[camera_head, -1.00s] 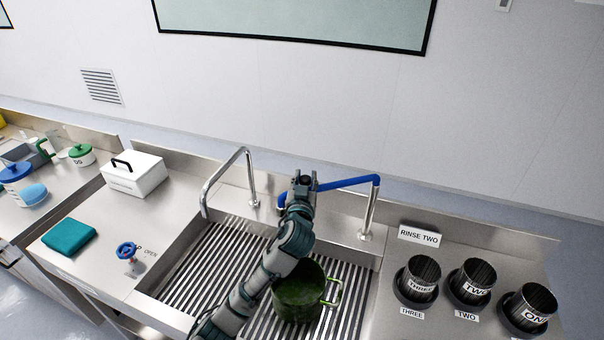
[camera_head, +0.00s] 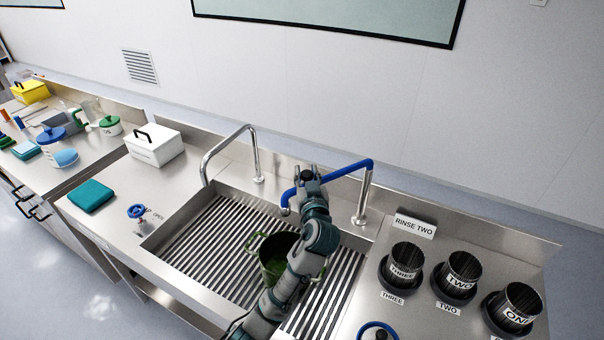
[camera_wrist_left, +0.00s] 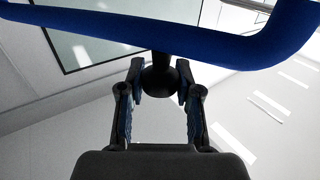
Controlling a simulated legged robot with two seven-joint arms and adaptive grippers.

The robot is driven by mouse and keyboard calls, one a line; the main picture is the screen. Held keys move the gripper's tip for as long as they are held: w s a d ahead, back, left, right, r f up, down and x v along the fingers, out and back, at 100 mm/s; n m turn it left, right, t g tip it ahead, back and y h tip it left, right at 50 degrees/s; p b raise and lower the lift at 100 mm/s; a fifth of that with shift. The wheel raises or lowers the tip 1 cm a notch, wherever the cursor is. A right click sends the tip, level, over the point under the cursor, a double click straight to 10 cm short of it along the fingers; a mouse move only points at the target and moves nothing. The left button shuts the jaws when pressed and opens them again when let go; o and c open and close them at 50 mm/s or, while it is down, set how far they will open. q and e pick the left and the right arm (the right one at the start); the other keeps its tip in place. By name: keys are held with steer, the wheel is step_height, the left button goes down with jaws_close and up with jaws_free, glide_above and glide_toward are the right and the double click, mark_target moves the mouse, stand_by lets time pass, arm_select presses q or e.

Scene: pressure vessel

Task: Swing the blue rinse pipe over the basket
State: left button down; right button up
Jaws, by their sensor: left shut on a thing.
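The blue rinse pipe (camera_head: 342,172) runs from the top of a metal post (camera_head: 363,197) leftward over the back of the sink, its end bent down. My left gripper (camera_head: 308,176) is at the pipe near that bent end. In the left wrist view the pipe (camera_wrist_left: 190,36) crosses the top, and my left gripper (camera_wrist_left: 160,88) is shut on a dark knob (camera_wrist_left: 159,80) below it. The green basket (camera_head: 268,254) with handles stands on the slatted sink floor, partly hidden by my left arm. The pipe's end appears above and behind the basket. My right gripper is out of view.
A metal tap (camera_head: 250,150) arches at the sink's back left. A blue valve knob (camera_head: 136,211), teal cloth (camera_head: 91,195) and white box (camera_head: 154,145) are on the left counter. Several dark cups and a RINSE TWO sign (camera_head: 415,225) stand on the right.

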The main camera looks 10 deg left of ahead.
arm_select(q)
steer(key=shift+s+y, duration=0.1)
steer(key=shift+y, duration=0.2)
steer(key=shift+s+n, duration=0.1)
steer(key=shift+n, duration=0.2)
steer(key=shift+s+d, duration=0.1)
steer(key=shift+d, duration=0.1)
steer(key=shift+s+d, duration=0.1)
steer(key=shift+d, duration=0.1)
steer(key=shift+d+r, duration=0.1)
steer(key=shift+d, duration=0.05)
steer(key=c, duration=0.9)
jaws_free()
steer(key=shift+c, duration=0.2)
steer(key=shift+o, duration=0.9)
steer(key=shift+a, duration=0.25)
steer(key=shift+d, duration=0.15)
steer(key=shift+s+d, duration=0.15)
steer(key=shift+s, duration=0.1)
steer(key=v, duration=1.1)
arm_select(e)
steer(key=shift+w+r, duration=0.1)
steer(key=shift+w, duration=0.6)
arm_select(q)
steer(key=shift+s+d, duration=0.1)
